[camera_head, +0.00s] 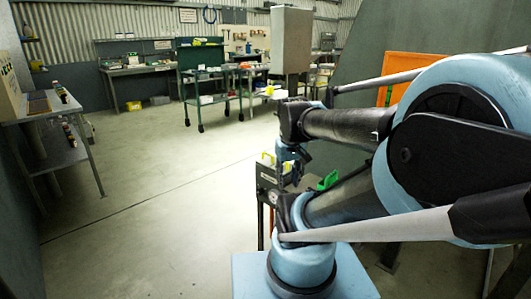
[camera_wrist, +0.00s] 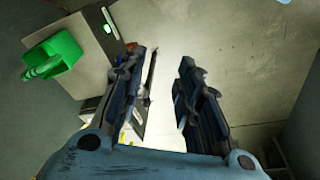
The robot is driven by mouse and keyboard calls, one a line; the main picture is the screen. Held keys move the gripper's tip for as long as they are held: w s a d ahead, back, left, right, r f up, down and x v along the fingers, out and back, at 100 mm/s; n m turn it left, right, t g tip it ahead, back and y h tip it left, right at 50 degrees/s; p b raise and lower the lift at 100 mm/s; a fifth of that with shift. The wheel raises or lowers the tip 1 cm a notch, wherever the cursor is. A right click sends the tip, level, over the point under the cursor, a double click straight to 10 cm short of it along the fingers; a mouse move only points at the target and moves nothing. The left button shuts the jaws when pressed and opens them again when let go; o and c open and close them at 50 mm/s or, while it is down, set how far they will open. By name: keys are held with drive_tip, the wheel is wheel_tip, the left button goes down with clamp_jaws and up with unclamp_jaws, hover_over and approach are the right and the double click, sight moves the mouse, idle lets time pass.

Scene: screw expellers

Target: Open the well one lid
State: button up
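My gripper (camera_wrist: 161,60) is open in the wrist view, with a clear gap between its two dark fingers and nothing held. I cannot make out a lid marked as well one. A narrow pale plate with a dark edge (camera_wrist: 140,118) shows beside the left finger, partly hidden by it; I cannot tell whether it is the lid or whether they touch. A grey machine housing (camera_wrist: 75,40) is at upper left. In the head view, my arm reaches over this machine (camera_head: 267,180), and its wrist end hides part of it.
A shelf table (camera_head: 35,112) stands at left, workbenches (camera_head: 140,70) at the back. The floor (camera_head: 150,190) between is open.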

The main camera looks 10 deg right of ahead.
drive_tip(key=w+r+n, duration=0.2)
drive_tip(key=w+r, duration=0.4)
drive_tip(key=w, duration=0.3)
wheel_tip(320, 180, up, 2)
drive_tip(key=n+g+h, duration=0.1)
drive_tip(key=n+h, duration=0.1)
drive_tip(key=n, duration=0.2)
hover_over(267, 154)
drive_tip(key=s+a, duration=0.2)
drive_tip(key=a, duration=0.1)
drive_tip(key=x, duration=1.6)
drive_tip(key=shift+w+f, duration=0.25)
clamp_jaws()
